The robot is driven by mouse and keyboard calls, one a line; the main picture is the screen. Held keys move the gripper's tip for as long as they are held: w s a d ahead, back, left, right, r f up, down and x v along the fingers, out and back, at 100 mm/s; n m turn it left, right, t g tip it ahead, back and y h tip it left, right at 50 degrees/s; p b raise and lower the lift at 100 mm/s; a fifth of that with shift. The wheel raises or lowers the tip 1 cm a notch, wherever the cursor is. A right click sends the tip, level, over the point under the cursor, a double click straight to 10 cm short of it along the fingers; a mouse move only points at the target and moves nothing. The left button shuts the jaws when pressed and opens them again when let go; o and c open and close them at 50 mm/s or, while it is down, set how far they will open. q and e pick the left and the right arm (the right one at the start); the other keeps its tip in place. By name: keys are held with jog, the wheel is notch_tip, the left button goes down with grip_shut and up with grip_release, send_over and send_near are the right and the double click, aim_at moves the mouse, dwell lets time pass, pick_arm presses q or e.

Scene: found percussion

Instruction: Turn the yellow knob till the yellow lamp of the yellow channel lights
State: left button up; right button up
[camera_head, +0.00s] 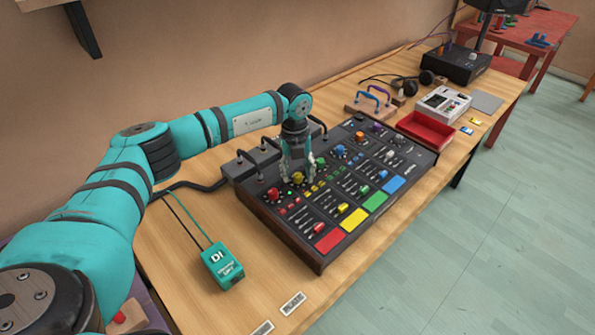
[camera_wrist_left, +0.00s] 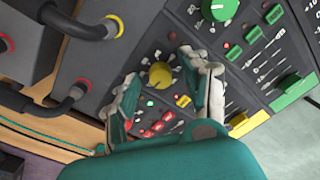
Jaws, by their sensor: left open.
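The yellow knob (camera_wrist_left: 160,75) shows in the left wrist view between the fingers of my left gripper (camera_wrist_left: 159,68). The fingers are open, one on each side of it, with a visible gap to the knob. In the head view the same knob (camera_head: 298,178) is partly behind the left gripper (camera_head: 298,176), which points down at the mixing console (camera_head: 310,262). A small pale greenish lamp (camera_wrist_left: 150,103) glows just below the knob; I cannot tell which channel it belongs to. No lamp beside the knob shows clearly yellow. My right gripper is not in view.
A green knob (camera_wrist_left: 219,9) and a red-lit lamp (camera_wrist_left: 227,45) lie to the upper right. Black cable plugs (camera_wrist_left: 75,22) stand close on the left. A teal DI box (camera_head: 222,266) and a red tray (camera_head: 425,131) flank the console.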

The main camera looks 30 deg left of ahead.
pick_arm(q)
jog(key=shift+c, duration=1.3)
grip_shut()
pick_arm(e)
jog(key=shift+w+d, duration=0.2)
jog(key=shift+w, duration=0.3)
pick_arm(q)
jog(key=shift+m, duration=0.3)
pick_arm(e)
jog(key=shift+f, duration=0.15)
pick_arm(q)
jog(key=m+b, duration=0.2)
jog(key=m, duration=0.3)
jog(key=shift+w, duration=0.1)
jog(key=m+b, duration=0.1)
jog(key=m, duration=0.4)
jog(key=shift+m+b, duration=0.3)
jog(key=shift+m, duration=0.2)
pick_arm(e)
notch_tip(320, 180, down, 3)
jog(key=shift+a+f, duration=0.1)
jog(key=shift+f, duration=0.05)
